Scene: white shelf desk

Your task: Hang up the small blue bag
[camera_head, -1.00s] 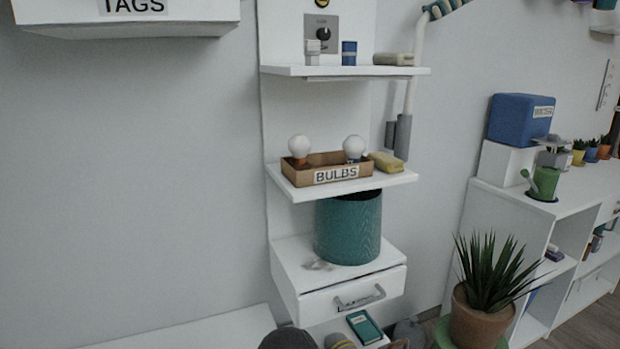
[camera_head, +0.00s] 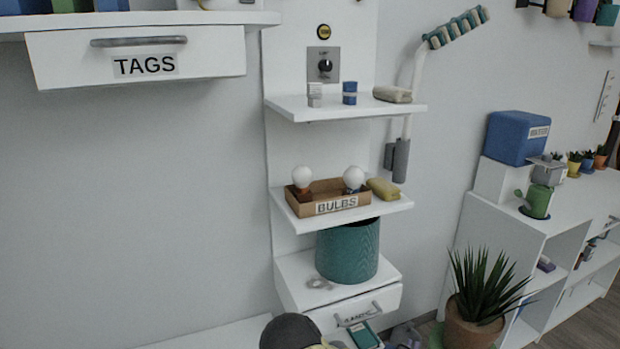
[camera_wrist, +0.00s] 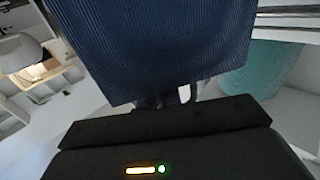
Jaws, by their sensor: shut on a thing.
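The small blue bag (camera_wrist: 165,45), dark blue ribbed cloth, fills the upper middle of the wrist view. My gripper (camera_wrist: 170,98) is shut on it. The black gripper body spans the bottom of that view, and the bag hides most of the fingers. The exact grip point on the bag is hard to see. I cannot make out the bag or the gripper's fingers in the head view. No hook that clearly belongs to the bag shows.
A white shelf column holds a BULBS box (camera_head: 338,206) and a teal pot (camera_head: 347,250), which also shows in the wrist view (camera_wrist: 256,69). A TAGS drawer (camera_head: 140,65) juts out upper left. A potted plant (camera_head: 477,290) stands lower right. The grey wall between is bare.

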